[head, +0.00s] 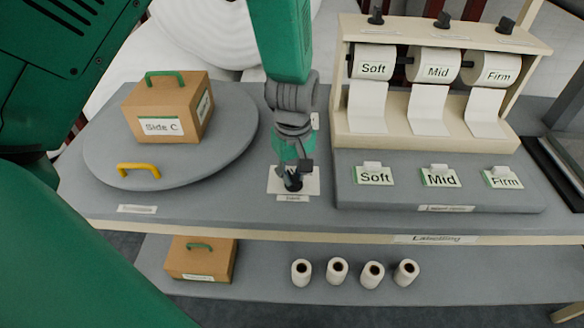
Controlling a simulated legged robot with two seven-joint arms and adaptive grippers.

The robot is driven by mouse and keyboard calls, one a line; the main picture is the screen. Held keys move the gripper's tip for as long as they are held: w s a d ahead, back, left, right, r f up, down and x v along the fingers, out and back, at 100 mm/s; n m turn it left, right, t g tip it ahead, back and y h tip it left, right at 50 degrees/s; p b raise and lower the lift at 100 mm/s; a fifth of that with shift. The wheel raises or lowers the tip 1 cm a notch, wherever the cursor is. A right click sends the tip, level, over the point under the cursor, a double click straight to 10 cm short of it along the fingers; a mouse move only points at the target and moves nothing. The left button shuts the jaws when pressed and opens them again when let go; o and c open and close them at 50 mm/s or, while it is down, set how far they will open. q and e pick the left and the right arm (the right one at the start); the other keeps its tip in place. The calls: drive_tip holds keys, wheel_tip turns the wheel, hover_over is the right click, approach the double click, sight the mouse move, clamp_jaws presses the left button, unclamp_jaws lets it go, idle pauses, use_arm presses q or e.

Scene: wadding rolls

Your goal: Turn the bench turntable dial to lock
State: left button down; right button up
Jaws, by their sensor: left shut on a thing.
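The dial (291,183) is a small black knob on a white plate with a label, at the front middle of the bench. My left gripper (296,170) comes down from above and is shut on the dial. The gripper hides part of the knob, so its setting cannot be read. The round grey turntable (230,125) lies to the left of the dial. It carries a brown box (165,108) with a green handle and a "Side C" label, and has a yellow handle (138,169) near its front edge. My right gripper is not in view.
A cream dispenser (440,95) with Soft, Mid and Firm rolls stands at the right. A grey step (395,197) with matching label cards is in front of it. Several small white rolls (337,271) and another brown box (200,259) are on the lower shelf.

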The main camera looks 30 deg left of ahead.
use_arm(q)
drive_tip(key=m+p, duration=0.2)
drive_tip(key=shift+s+d+r+m, duration=0.1)
drive_tip(key=shift+d+r+m, duration=0.15)
drive_tip(key=shift+m, duration=0.15)
drive_tip(key=m+p, duration=0.3)
drive_tip(key=shift+f+m, duration=0.15)
drive_tip(key=shift+m, duration=0.15)
drive_tip(key=m+p, duration=0.2)
drive_tip(key=m, duration=0.2)
drive_tip(key=shift+s+f+m+p, duration=0.15)
drive_tip(key=shift+m+p, duration=0.7)
drive_tip(key=shift+m, duration=0.85)
drive_tip(key=c, duration=1.6)
unclamp_jaws()
